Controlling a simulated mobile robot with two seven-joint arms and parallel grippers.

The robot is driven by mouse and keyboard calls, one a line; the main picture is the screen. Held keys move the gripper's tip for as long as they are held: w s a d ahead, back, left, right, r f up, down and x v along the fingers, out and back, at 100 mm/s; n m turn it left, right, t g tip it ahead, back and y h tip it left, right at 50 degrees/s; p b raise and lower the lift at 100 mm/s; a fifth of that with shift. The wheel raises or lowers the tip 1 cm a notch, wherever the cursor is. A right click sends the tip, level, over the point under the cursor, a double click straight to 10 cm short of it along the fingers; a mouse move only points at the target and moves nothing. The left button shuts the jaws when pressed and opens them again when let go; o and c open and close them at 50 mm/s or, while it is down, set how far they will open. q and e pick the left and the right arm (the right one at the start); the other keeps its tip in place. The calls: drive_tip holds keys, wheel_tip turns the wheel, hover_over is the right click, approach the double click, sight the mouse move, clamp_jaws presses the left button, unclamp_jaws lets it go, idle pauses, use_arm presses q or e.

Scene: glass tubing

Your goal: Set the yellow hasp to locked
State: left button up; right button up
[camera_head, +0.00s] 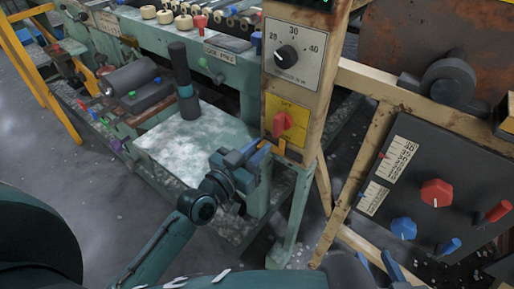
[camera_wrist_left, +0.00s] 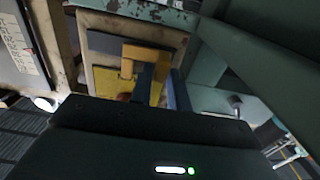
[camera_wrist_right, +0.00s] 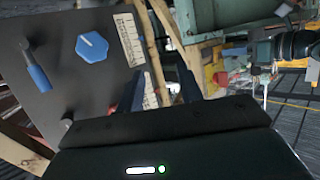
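The yellow hasp (camera_head: 265,142) is on the lower part of the wooden post, below a yellow panel with a red knob. In the left wrist view the hasp (camera_wrist_left: 147,53) is a bent yellow bar in front of a dark plate, and part of it runs down between my left fingers. My left gripper (camera_head: 248,154) is at the hasp, its fingers close together on either side of the bar with little gap showing. The fingers hide part of the bar. My right gripper (camera_wrist_right: 160,92) is open and empty, low in front of the dark control panel.
The red knob (camera_head: 283,124) sits just above the hasp, and a black dial (camera_head: 286,55) is higher on the post. The dark control panel (camera_head: 440,160) at the right has red and blue knobs and levers. A green bench with a cylinder (camera_head: 180,68) stands at the left.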

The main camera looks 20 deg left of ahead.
use_arm(q)
clamp_jaws()
